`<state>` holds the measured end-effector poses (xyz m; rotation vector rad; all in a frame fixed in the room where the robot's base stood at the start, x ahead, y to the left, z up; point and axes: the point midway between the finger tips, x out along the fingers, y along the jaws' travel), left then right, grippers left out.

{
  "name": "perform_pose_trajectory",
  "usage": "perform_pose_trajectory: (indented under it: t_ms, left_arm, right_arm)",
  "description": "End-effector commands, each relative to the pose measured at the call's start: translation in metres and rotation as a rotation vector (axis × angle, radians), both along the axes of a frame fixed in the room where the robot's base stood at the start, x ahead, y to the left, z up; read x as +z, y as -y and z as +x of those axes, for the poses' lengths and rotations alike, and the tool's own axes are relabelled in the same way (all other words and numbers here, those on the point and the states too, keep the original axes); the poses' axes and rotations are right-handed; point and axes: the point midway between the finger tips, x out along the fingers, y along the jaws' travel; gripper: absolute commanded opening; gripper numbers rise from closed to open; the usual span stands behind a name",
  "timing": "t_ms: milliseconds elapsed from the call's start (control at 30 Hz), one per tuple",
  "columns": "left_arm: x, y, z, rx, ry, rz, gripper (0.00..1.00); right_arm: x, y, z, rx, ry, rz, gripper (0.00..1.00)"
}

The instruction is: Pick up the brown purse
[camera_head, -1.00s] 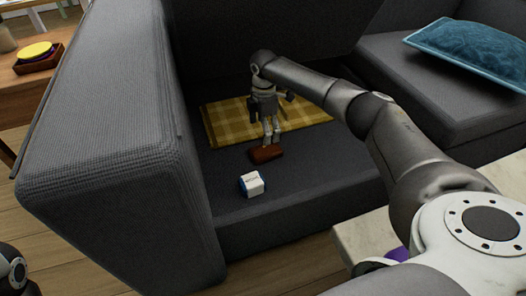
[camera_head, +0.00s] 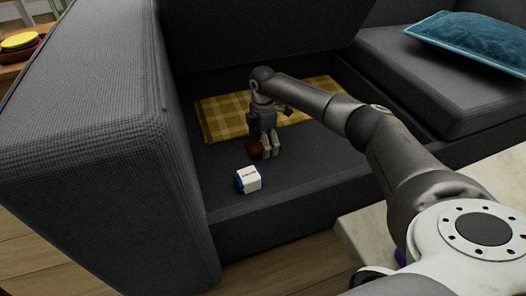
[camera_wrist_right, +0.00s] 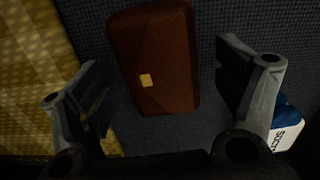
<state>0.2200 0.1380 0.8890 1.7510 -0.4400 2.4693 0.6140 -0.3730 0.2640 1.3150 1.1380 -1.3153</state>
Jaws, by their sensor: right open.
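The brown purse (camera_head: 254,149) lies on the dark grey sofa seat, partly hidden behind my right gripper (camera_head: 266,150) in the head view. In the right wrist view the purse (camera_wrist_right: 155,60) is a reddish-brown rounded block with a small gold clasp. It lies between the two spread fingers of my right gripper (camera_wrist_right: 165,100), a little ahead of their tips, with dark seat fabric showing on both sides. The right gripper is open and holds nothing. My left gripper is not in view.
A white and blue box (camera_head: 248,179) sits on the seat close to the purse; it also shows in the right wrist view (camera_wrist_right: 289,130). A yellow checked blanket (camera_head: 222,118) lies behind. The sofa's armrest (camera_head: 90,130) rises on the left. A teal cushion (camera_head: 470,42) lies on the right.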

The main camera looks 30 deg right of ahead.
Motion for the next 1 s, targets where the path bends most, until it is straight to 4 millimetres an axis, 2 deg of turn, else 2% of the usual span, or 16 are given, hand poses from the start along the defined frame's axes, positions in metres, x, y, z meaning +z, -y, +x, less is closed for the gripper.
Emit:
perform_pose_trajectory:
  t_ms: [333,700,733,1000]
  left_arm:
    - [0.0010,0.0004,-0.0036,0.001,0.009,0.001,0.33]
    - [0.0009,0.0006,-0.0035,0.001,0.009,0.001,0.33]
    - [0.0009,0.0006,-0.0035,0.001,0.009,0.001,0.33]
    - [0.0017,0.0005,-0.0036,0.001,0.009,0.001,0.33]
  right_arm:
    - [-0.0036,0.0000,0.0001,0.000,0.000,0.000,0.88]
    - [-0.0036,-0.0001,0.0001,0.000,0.000,0.000,0.40]
    - [-0.0034,-0.0001,0.0002,0.000,0.000,0.000,0.38]
    - [-0.0024,-0.0001,0.0002,0.000,0.000,0.000,0.38]
